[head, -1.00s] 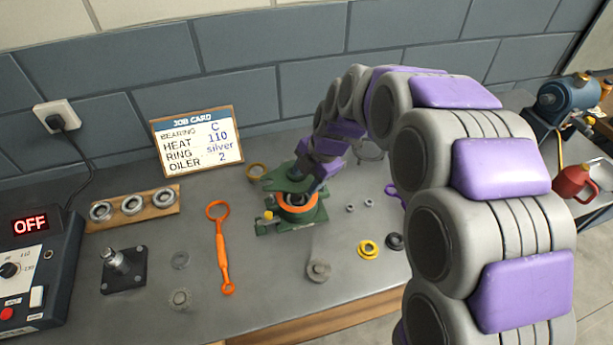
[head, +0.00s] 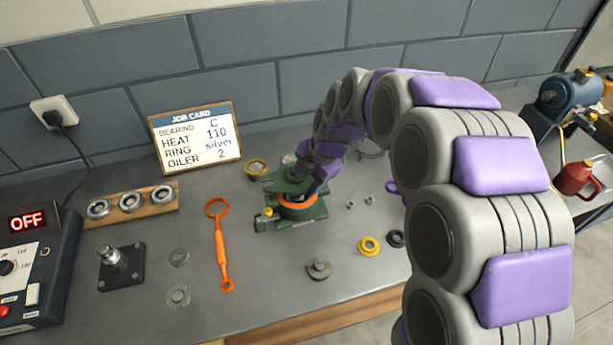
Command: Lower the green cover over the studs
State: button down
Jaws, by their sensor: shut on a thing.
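The green cover (head: 283,184) is at the middle of the bench, over the green casing base (head: 268,223). An orange ring (head: 298,203) shows between the two. My gripper (head: 312,190) is at the right side of the cover, shut on it; its fingertips are mostly hidden by my arm. The cover looks close above the base, but I cannot tell whether it touches. The studs are hidden or too small to make out. A small yellow part (head: 268,212) shows at the base's left side.
An orange wrench-like tool (head: 221,248) lies left of the casing. Yellow (head: 368,246) and dark rings (head: 396,239) and a grey part (head: 319,268) lie in front and to the right. Bearings sit on a wooden board (head: 130,202) at left. The job card (head: 196,138) stands behind.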

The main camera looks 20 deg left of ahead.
jog(key=shift+f, duration=0.1)
dwell(0.4)
jog(key=shift+c, duration=1.6)
grip_release()
notch_tip(320, 180, up, 10)
jog(key=p, duration=0.2)
jog(key=shift+r, duration=0.2)
